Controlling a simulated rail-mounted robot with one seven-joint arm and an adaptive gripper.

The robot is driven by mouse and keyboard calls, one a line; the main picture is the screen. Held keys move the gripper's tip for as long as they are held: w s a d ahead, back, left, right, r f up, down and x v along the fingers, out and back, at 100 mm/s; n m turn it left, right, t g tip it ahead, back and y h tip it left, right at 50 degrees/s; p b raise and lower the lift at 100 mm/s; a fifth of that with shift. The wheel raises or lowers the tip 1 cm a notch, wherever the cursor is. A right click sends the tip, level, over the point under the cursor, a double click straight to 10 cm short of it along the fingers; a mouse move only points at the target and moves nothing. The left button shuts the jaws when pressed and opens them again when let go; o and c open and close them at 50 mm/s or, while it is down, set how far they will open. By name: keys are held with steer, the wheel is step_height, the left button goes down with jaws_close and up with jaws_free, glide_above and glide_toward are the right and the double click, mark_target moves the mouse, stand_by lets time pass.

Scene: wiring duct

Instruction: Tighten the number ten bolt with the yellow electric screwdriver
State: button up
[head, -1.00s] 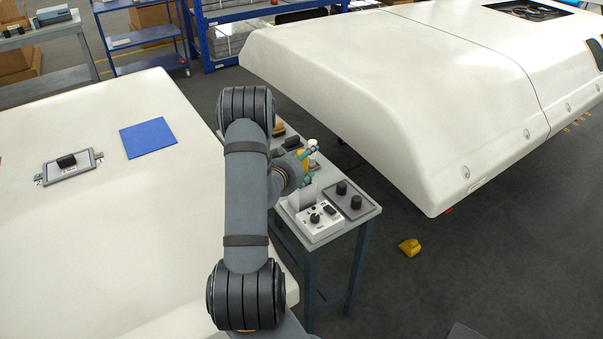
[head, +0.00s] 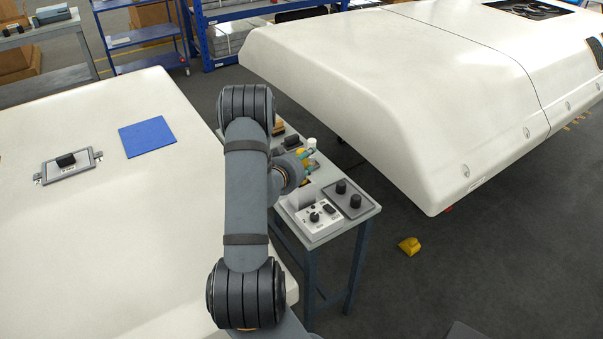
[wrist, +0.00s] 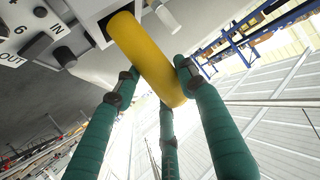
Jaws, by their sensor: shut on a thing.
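The yellow electric screwdriver (wrist: 145,55) shows in the wrist view as a smooth yellow cylinder, slanting from upper left to lower right. My gripper (wrist: 158,78) has its green fingers closed around its lower part. The screwdriver's upper end overlaps a dark opening in a white fixture, and I cannot tell whether it sits inside. In the head view, my gripper (head: 306,160) is over the small workbench (head: 368,214), partly hidden by my arm, with a little yellow (head: 300,154) beside it. I cannot make out a number ten bolt in either view.
A white control box (head: 316,220) and a grey plate with black knobs (head: 350,198) sit on the workbench. White train-like shells lie left (head: 110,220) and right (head: 400,90). A blue sheet (head: 147,138) and a framed plate (head: 70,170) lie on the left one. A yellow object (head: 409,246) is on the floor.

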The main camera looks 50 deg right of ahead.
jaws_close()
step_height(320, 180, up, 18)
steer(key=shift+p, duration=0.45)
stand_by(0.5)
steer(key=shift+r, duration=0.1)
step_height(320, 180, up, 11)
steer(key=p, duration=1)
steer(key=shift+r+p, duration=0.2)
steer(key=shift+p, duration=0.15)
steer(key=shift+d+f, duration=0.1)
